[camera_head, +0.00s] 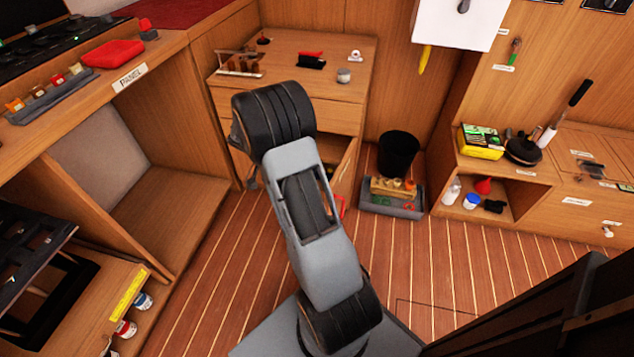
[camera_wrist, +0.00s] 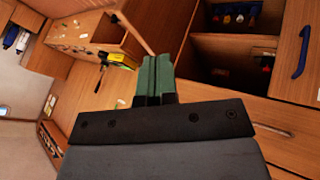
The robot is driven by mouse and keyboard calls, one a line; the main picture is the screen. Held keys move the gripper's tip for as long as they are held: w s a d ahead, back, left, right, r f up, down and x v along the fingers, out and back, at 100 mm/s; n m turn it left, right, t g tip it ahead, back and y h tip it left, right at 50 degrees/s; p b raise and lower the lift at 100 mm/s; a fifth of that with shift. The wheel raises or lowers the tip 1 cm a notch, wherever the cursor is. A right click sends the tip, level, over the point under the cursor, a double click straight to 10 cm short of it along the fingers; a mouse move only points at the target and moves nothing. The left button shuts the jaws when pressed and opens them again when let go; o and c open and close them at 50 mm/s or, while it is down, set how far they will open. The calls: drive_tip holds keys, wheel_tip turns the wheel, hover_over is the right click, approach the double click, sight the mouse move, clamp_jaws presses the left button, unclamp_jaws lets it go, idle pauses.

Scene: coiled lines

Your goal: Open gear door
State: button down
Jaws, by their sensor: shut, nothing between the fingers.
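My gripper (camera_wrist: 155,75) shows in the wrist view as two green fingers pressed together, with nothing between them. An open cabinet compartment (camera_wrist: 232,48) with a shelf and several small items lies beyond and to the right of the fingers. A wooden panel (camera_wrist: 175,25) stands beside the opening, near the fingertips; I cannot tell whether they touch it. In the head view, a wooden panel (camera_head: 345,175), seemingly the gear door, stands out from the desk cabinet beside my arm. My arm hides the gripper and most of the cabinet front there.
A black bin (camera_head: 398,153) and a grey tray (camera_head: 392,210) stand on the floor right of the cabinet. A blue handle (camera_wrist: 303,52) sits on a wooden front at the wrist view's right. The plank floor (camera_head: 470,265) is clear at right.

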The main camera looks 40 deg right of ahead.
drive_tip(key=s+d+f+b, duration=0.3)
drive_tip(key=s+d+f, duration=0.3)
drive_tip(key=d+f, duration=0.1)
drive_tip(key=shift+s+d+f+b, duration=0.2)
drive_tip(key=shift+s+f+b, duration=0.1)
drive_tip(key=shift+f, duration=0.5)
